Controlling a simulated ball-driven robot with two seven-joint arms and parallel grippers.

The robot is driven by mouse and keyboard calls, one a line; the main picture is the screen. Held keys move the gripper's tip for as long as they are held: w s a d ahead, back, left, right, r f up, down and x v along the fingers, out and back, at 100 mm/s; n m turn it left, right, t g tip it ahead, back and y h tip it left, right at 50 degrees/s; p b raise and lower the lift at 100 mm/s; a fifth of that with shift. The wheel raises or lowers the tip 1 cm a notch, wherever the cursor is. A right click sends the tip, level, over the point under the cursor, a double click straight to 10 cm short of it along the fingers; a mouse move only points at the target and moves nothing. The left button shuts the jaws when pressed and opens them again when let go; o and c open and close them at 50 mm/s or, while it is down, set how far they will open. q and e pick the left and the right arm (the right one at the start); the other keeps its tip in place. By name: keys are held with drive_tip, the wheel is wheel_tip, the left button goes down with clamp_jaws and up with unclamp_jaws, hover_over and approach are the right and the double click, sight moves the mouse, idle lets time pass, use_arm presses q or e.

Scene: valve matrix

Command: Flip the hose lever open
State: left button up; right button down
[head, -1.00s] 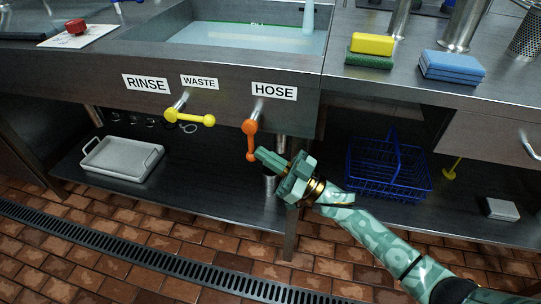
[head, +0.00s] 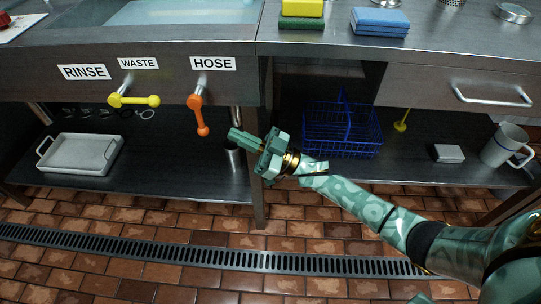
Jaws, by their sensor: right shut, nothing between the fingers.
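The orange hose lever (head: 199,115) hangs under the HOSE label (head: 213,63) on the sink front, its handle pointing down and slightly right. My right gripper (head: 236,135) is shut and empty. It shows just right of the lever's lower end, with a small gap between them in the picture. My left gripper is out of view.
A yellow lever (head: 134,100) lies sideways under the WASTE label (head: 138,63), left of the orange lever. A counter leg (head: 257,185) stands below my gripper.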

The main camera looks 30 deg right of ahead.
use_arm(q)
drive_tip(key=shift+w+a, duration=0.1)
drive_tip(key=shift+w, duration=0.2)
use_arm(e)
drive_tip(key=s+d+f, duration=0.3)
drive_tip(key=d+f, duration=0.1)
drive_tip(key=f, duration=0.2)
drive_tip(key=shift+s, duration=0.4)
drive_tip(key=shift+f, duration=0.2)
